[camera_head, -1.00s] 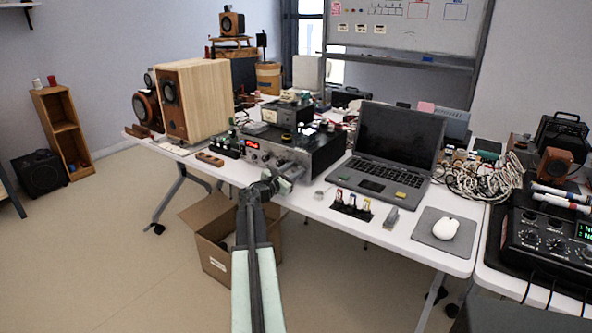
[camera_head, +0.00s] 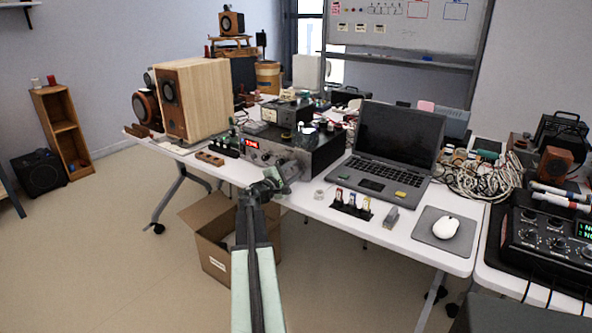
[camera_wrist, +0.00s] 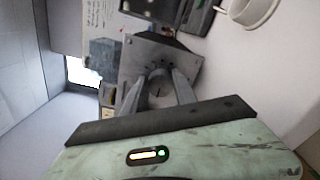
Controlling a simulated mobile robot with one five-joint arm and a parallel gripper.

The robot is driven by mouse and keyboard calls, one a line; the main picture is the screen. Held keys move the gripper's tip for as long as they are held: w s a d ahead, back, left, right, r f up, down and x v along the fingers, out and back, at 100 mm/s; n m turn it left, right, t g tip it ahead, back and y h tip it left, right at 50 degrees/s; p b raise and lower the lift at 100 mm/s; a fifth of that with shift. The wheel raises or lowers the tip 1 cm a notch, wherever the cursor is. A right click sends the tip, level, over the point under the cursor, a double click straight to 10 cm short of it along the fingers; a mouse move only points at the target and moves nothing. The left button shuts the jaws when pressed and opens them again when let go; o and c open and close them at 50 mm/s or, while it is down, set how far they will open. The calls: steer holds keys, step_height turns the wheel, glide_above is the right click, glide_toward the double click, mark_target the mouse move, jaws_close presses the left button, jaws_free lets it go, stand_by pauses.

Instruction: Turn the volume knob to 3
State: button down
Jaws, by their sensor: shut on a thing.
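The amplifier (camera_head: 312,154) is a dark box with a silver front panel and a red lit display (camera_head: 252,144). It stands near the front edge of the white table. My gripper (camera_head: 276,176) is at the right part of its front panel, and its body hides that part. Dark marks ring the knob. I cannot read the number it points to.
An open laptop (camera_head: 396,143) stands right of the amplifier. A wooden speaker (camera_head: 207,100) stands to the left. A small rack of coloured items (camera_head: 349,204) lies near the front edge. A cardboard box (camera_head: 213,250) stands on the floor below.

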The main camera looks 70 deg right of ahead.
steer(key=m, duration=0.6)
steer(key=shift+s+f+m, duration=0.15)
steer(key=shift+s+m, duration=0.2)
steer(key=shift+m, duration=0.05)
stand_by(0.4)
steer(key=c, duration=1)
jaws_free()
steer(key=shift+w, duration=0.15)
steer(key=v, duration=0.8)
steer(key=shift+d, duration=0.1)
